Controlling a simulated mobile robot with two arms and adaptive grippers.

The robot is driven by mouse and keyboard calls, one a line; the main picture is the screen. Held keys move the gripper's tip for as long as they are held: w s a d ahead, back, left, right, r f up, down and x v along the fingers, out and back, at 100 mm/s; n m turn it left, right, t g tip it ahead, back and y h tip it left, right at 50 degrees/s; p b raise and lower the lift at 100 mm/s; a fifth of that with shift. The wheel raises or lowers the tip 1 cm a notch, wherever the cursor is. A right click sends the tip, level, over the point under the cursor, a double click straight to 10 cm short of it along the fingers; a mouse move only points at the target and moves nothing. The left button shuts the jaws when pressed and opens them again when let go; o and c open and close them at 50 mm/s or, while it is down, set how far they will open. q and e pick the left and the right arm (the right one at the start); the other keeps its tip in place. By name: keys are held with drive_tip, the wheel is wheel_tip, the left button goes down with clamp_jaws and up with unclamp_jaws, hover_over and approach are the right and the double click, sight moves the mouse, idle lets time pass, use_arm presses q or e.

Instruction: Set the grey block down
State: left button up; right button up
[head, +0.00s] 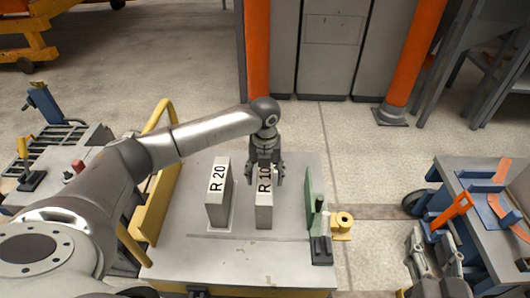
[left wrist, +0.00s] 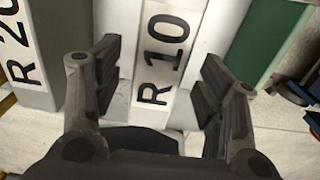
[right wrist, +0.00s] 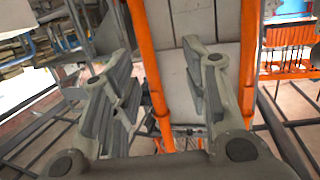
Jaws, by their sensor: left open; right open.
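A grey block marked R 10 (head: 264,212) stands upright on the grey table (head: 180,262). My left gripper (head: 266,176) is open at the top of this block, with one finger on each side. In the left wrist view the R 10 block (left wrist: 163,60) lies between the open fingers (left wrist: 160,95), with gaps visible on both sides. A second grey block marked R 20 (head: 216,205) stands upright to its left, apart from it. My right gripper (head: 432,250) is open and empty at the lower right, away from the table.
A green plate with a clamp (head: 311,200) stands at the table's right edge, close to the R 10 block. A yellow rail (head: 152,212) runs along the left edge. A blue-grey cart with orange tools (head: 480,200) stands at the right. The table's front is clear.

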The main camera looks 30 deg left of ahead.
use_arm(q)
wheel_tip(320, 180, up, 4)
drive_tip(key=shift+r+p, duration=0.15)
drive_tip(key=shift+p, duration=0.55)
wheel_tip(320, 180, up, 4)
drive_tip(key=p, duration=0.1)
drive_tip(key=s+d+f+n+t+h, duration=0.2)
drive_tip(key=s+d+f+n, duration=0.3)
drive_tip(key=d, duration=0.4)
drive_tip(key=s+d+f+n+t+h, duration=0.1)
drive_tip(key=s+d+f+n+h, duration=0.1)
drive_tip(key=s+d+f+n, duration=0.5)
drive_tip(key=s+a+r+n+t+y, duration=0.1)
drive_tip(key=s+a+n, duration=0.3)
drive_tip(key=n, duration=0.4)
drive_tip(key=s+a+r+n+t+y, duration=0.2)
drive_tip(key=s+a+r+n+t, duration=0.1)
drive_tip(key=n, duration=0.5)
drive_tip(key=shift+s+a+r+n, duration=0.3)
drive_tip(key=shift+s+a+r, duration=0.2)
drive_tip(key=shift+s+r, duration=0.4)
use_arm(e)
drive_tip(key=s+d+f+g+h, duration=0.2)
drive_tip(key=s+d+f+g, duration=0.2)
drive_tip(key=s+f+g, duration=0.4)
wheel_tip(320, 180, down, 3)
drive_tip(key=shift+s+f+g, duration=0.15)
drive_tip(key=shift+s+g, duration=0.15)
drive_tip(key=shift+s, duration=0.55)
